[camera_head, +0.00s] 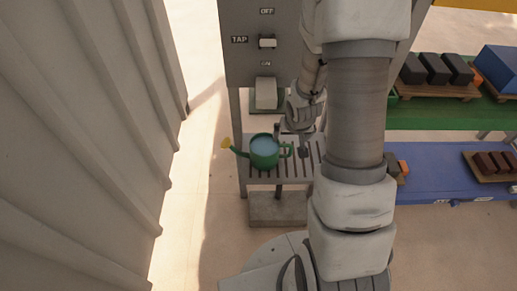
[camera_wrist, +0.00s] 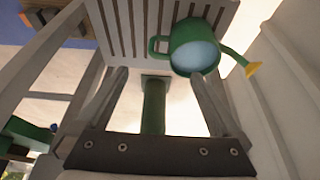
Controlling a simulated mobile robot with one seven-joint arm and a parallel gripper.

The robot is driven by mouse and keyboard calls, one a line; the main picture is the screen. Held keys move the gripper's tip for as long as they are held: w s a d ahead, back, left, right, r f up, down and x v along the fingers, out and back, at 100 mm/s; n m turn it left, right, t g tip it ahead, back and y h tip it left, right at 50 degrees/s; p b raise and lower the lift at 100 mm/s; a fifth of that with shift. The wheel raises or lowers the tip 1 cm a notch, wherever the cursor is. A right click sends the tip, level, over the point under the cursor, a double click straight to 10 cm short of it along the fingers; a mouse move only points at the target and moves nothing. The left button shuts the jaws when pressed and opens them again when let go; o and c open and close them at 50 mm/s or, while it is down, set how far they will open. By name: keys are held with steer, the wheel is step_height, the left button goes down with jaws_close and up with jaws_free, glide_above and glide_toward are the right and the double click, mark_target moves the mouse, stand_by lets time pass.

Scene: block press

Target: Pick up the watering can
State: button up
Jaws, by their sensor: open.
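The green watering can (camera_head: 264,158) stands upright on a slatted grey stand (camera_head: 300,166) below the tap panel. It looks filled with pale blue water. Its yellow-tipped spout points left and its handle is on the right, towards my gripper (camera_head: 291,142). My gripper is open, with its fingers close to the handle side; the arm hides part of this area. In the wrist view, the can (camera_wrist: 180,36) is at the upper right, with its handle ahead of the gap between my open fingers (camera_wrist: 158,80). I cannot tell whether the fingers touch it.
The tap panel (camera_head: 240,62) with its OFF switch rises behind the can. A ribbed pale wall (camera_head: 80,150) stands at the left. Green (camera_head: 440,112) and blue (camera_head: 440,180) benches with dark blocks on trays are at the right. The floor between wall and stand is clear.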

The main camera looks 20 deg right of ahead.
steer(key=b+x, duration=0.5)
steer(key=x, duration=1.2)
steer(key=shift+s, duration=0.1)
steer(key=shift+c, duration=0.2)
steer(key=shift+r, duration=0.1)
jaws_close()
